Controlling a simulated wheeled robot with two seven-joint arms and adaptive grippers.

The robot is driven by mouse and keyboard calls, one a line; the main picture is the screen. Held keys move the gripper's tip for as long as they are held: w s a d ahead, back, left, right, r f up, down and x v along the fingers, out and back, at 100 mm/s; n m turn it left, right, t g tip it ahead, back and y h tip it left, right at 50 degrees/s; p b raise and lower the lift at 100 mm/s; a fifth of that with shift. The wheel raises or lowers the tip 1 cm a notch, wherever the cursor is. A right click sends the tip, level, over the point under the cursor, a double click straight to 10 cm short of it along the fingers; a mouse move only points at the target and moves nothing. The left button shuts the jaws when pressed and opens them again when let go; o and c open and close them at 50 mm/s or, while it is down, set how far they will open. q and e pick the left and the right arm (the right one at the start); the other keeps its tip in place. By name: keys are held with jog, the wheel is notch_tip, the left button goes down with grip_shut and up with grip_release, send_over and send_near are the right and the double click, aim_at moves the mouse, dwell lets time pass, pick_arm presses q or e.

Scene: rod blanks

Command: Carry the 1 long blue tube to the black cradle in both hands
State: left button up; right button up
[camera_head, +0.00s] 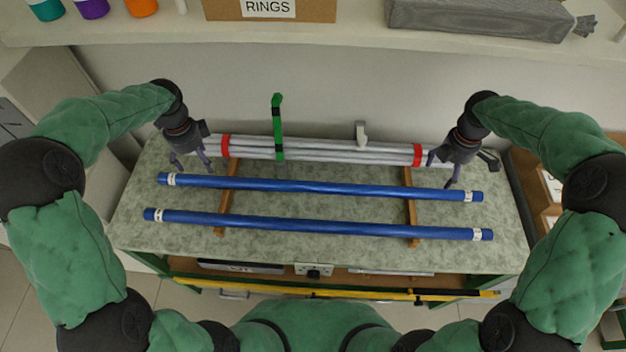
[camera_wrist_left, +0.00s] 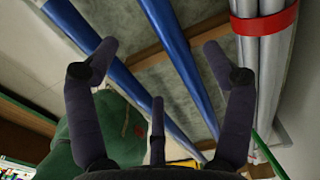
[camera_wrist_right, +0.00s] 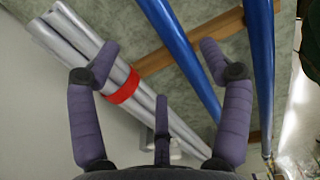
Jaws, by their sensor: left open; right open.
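Two long blue tubes with white end bands lie parallel across the green-grey table: a rear tube (camera_head: 320,187) and a front tube (camera_head: 320,223). My left gripper (camera_head: 191,165) is open and empty above the rear tube's left end; in the left wrist view that tube (camera_wrist_left: 172,50) runs between the open fingers. My right gripper (camera_head: 442,172) is open and empty by the rear tube's right end; in the right wrist view the tube (camera_wrist_right: 180,55) passes between the spread fingers. I cannot make out a black cradle in these views.
Grey tubes (camera_head: 320,150) bundled with red bands lie behind the blue ones, with a green upright strap (camera_head: 278,125) at them. Wooden strips (camera_head: 226,205) run under the blue tubes. A shelf with a RINGS box (camera_head: 270,10) is at the back. A yellow bar (camera_head: 330,291) crosses the front edge.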

aim_at(208, 181)
pick_arm(q)
jog(key=shift+s, duration=0.1)
pick_arm(e)
jog(key=shift+s, duration=0.1)
pick_arm(q)
notch_tip(208, 181, down, 11)
jog(key=shift+r, duration=0.1)
pick_arm(e)
notch_tip(208, 181, down, 11)
jog(key=shift+r, duration=0.1)
pick_arm(q)
jog(key=shift+c, duration=0.3)
pick_arm(e)
jog(key=shift+c, duration=0.3)
pick_arm(q)
jog(key=c, duration=1.4)
pick_arm(e)
jog(key=c, duration=1.4)
